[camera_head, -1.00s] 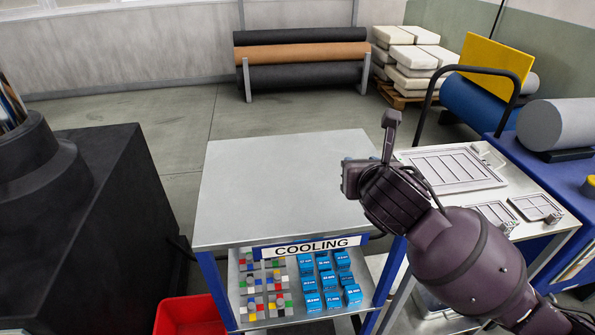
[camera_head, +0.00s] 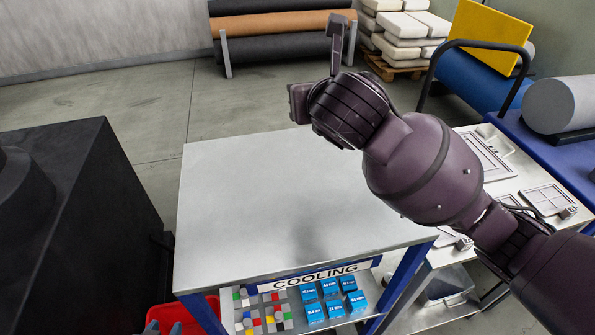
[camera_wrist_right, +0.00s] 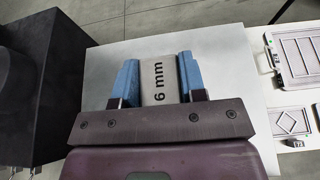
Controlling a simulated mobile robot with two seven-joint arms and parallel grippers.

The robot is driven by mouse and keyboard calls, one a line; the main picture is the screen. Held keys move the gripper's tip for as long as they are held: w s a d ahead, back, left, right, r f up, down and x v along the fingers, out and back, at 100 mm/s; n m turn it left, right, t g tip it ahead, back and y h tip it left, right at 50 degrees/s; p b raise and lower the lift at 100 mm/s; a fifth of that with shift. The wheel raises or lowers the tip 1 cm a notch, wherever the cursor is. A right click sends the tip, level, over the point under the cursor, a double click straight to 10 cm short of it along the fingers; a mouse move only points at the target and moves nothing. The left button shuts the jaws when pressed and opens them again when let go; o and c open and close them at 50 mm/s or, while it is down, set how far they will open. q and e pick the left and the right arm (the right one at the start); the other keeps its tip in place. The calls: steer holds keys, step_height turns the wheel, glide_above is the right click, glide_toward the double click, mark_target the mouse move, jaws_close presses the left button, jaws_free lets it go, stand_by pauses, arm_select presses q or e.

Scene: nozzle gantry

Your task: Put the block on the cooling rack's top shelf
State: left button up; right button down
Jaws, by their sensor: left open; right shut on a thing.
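The block (camera_wrist_right: 160,85) is light grey, marked "6 mm", and sits between the blue fingertips of my right gripper (camera_wrist_right: 159,78) in the right wrist view. That gripper is shut on it. In the head view my right wrist hides the block and fingers, above the rack's back right part. The cooling rack (camera_head: 316,276) has a "COOLING" label on its front edge. Its top shelf (camera_head: 250,205) is bare grey metal, and it shows behind the block in the wrist view (camera_wrist_right: 110,65). My left gripper (camera_head: 164,328) shows only its tips at the bottom edge, open, by the red bin.
The rack's lower shelf holds blue boxes (camera_head: 333,296) and coloured small parts (camera_head: 265,312). A red bin (camera_head: 200,313) stands at the rack's front left. A large black machine (camera_head: 75,220) is on the left. A bench with framed plates (camera_head: 545,200) adjoins on the right.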

mark_target(309, 189)
step_height(309, 189, down, 19)
steer(key=shift+s+r, duration=0.1)
stand_by(0.5)
steer(key=c, duration=0.7)
jaws_free()
steer(key=shift+s, duration=0.15)
steer(key=v, duration=1.1)
steer(key=shift+s+d+r, duration=0.1)
steer(key=shift+s+d, duration=0.05)
steer(key=shift+s, duration=0.2)
